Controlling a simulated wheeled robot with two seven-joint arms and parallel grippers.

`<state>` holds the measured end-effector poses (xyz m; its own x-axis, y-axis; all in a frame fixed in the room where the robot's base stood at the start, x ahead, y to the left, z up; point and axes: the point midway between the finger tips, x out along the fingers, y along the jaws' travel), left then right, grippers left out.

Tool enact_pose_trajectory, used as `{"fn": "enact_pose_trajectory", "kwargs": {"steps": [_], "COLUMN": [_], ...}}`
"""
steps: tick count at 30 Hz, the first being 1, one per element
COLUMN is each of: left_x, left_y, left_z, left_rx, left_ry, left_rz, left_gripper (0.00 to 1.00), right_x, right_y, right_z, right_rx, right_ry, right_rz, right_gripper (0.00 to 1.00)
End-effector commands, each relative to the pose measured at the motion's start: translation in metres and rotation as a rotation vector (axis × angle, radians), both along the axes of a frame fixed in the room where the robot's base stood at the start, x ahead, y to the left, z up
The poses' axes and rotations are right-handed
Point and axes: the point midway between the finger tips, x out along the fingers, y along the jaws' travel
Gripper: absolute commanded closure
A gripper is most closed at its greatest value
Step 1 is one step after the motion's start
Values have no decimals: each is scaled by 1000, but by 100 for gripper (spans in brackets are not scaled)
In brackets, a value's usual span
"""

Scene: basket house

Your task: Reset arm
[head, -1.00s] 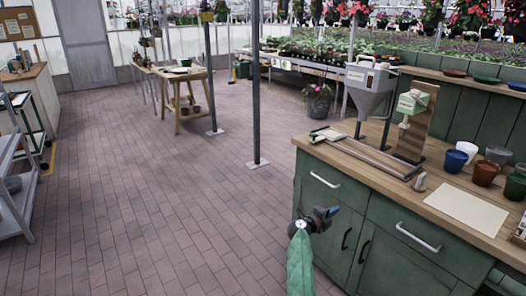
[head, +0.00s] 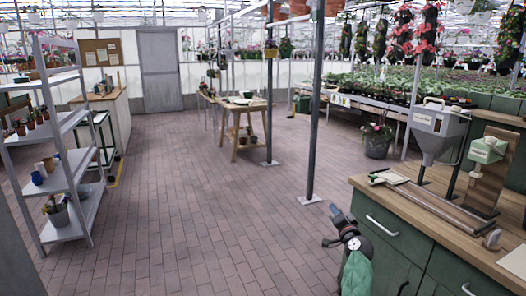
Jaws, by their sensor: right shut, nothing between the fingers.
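My right gripper (head: 338,228) shows in the head view at the lower right, at the end of my green-sleeved arm. It is shut and empty. It is raised in front of the left end of the green cabinet (head: 386,252), over the brick floor in the picture. I cannot tell whether it touches the cabinet. My left gripper is not in view.
A wooden counter (head: 425,212) tops the cabinet, with a grey hopper (head: 437,130) and a green dispenser (head: 487,150). A grey shelf rack (head: 70,165) stands left. Thin posts (head: 314,110) rise mid-floor. The brick floor (head: 190,200) is open in the middle.

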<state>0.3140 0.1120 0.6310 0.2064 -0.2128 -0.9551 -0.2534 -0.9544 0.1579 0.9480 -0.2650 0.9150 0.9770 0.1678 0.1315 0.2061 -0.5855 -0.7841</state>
Motion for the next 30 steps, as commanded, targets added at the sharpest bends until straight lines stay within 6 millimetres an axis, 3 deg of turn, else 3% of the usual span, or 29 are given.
{"fn": "enact_pose_trajectory", "kwargs": {"steps": [5, 8, 12, 21, 30], "left_x": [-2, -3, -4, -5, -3], "left_y": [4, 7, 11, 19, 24], "left_z": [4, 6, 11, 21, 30], "left_rx": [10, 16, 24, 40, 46], "left_ry": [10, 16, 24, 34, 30], "left_rz": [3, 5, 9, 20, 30], "left_gripper": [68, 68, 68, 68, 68], "right_x": [-41, -74, -136, -289, -406], "right_y": [43, 61, 79, 91, 102], "right_z": [2, -11, -39, -99, -131], "right_rx": [-235, -370, -555, -832, -956], "right_ry": [136, 242, 418, 754, 877], "right_rz": [162, 234, 311, 385, 415], "right_gripper": [100, 100, 100, 100, 100]}}
